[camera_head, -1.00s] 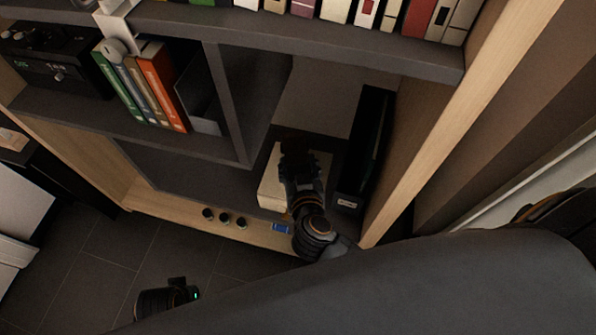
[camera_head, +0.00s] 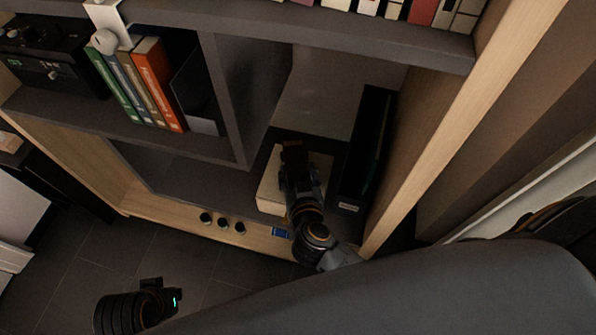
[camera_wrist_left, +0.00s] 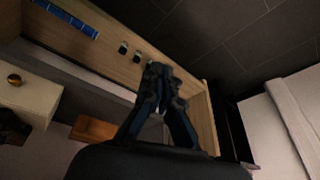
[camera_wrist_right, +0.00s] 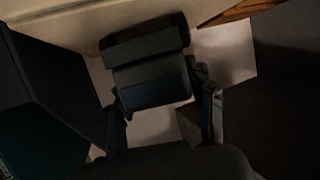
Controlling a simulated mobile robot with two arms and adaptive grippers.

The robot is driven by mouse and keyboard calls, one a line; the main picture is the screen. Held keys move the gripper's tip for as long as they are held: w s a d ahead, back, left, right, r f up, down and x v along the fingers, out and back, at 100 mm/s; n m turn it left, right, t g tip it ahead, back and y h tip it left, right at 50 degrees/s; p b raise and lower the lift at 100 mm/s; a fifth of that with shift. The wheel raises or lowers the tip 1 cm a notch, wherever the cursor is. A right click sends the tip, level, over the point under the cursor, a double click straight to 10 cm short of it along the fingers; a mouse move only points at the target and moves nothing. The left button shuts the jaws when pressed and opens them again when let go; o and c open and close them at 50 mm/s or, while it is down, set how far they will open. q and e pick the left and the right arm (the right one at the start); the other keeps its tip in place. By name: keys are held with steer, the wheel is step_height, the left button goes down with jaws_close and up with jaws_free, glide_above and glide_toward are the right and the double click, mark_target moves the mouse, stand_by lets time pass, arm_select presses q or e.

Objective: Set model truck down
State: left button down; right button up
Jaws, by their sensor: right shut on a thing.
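My right gripper (camera_head: 294,168) is over the cream box on the lower shelf. It is shut on a dark thing, taken to be the model truck (camera_head: 292,155), which looks dark reddish and is mostly hidden by the gripper. In the right wrist view the truck (camera_wrist_right: 150,72) is a dark, blocky shape between the fingers. The cream box (camera_head: 268,192) lies under it; I cannot tell whether they touch. My left gripper (camera_head: 152,284) is at the lower left, above the floor. In the left wrist view its fingertips (camera_wrist_left: 160,75) meet, with nothing seen between them.
A black upright file holder (camera_head: 366,150) stands right of the cream box. A divider (camera_head: 228,105) and a shelf with books (camera_head: 160,85) are to the left. Small dark knobs (camera_head: 222,224) and a blue item (camera_head: 281,232) are at the wooden front edge. The shelf above limits height.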

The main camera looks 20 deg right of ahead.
arm_select(q)
steer(key=shift+f, duration=0.2)
arm_select(e)
steer(key=o, duration=1.4)
steer(key=shift+f, duration=0.1)
steer(key=shift+s+r, duration=0.25)
arm_select(q)
step_height(320, 180, down, 10)
steer(key=p, duration=0.3)
steer(key=shift+f+g, duration=0.25)
steer(key=shift+g, duration=0.05)
arm_select(e)
steer(key=v, duration=1.1)
steer(key=shift+s+r, duration=0.1)
steer(key=shift+s, duration=0.1)
arm_select(q)
steer(key=shift+s+d, duration=0.1)
